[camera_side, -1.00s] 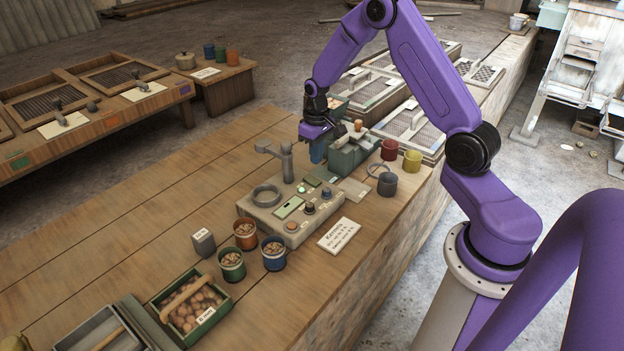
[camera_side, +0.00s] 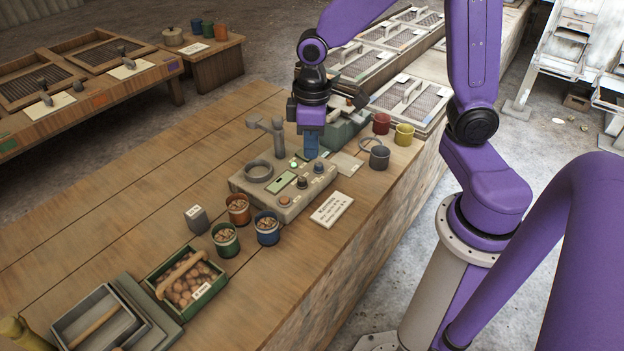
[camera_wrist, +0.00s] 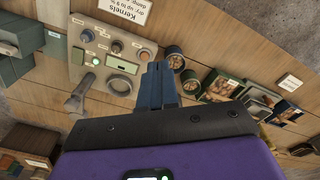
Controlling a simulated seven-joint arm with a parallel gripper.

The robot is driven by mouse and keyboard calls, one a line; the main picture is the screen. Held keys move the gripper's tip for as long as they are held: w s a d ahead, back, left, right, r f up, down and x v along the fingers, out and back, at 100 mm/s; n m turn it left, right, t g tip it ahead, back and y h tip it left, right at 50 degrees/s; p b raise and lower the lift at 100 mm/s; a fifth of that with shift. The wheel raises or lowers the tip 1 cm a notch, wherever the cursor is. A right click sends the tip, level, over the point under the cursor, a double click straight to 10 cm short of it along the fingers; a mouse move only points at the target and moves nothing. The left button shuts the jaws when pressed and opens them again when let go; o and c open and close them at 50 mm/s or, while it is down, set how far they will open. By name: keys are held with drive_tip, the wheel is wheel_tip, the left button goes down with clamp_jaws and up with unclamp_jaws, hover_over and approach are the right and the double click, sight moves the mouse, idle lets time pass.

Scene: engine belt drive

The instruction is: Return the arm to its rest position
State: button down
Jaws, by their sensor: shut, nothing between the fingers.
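My purple arm reaches in from the right in the side view, and my gripper (camera_side: 311,150) points down with its blue fingers together and nothing between them. It hangs above the back edge of the grey control panel (camera_side: 240,183), beside the panel's upright post. In the wrist view the shut blue fingers (camera_wrist: 159,72) extend over the bench, with the panel (camera_wrist: 88,71) to their upper left. The gap between fingertips and panel cannot be judged exactly.
A grey-green machine (camera_side: 345,128) stands close behind the gripper. Red (camera_side: 381,124), yellow (camera_side: 404,135) and grey (camera_side: 379,158) cups are to its right. Filled cups (camera_side: 267,229) and a green crate (camera_side: 160,297) stand in front. The bench's left side is clear.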

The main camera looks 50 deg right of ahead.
drive_tip(key=s+r+n, duration=0.2)
drive_tip(key=s+n, duration=0.1)
drive_tip(key=s, duration=0.6)
drive_tip(key=s+r+n, duration=0.2)
drive_tip(key=s, duration=0.7)
drive_tip(key=shift+n, duration=0.4)
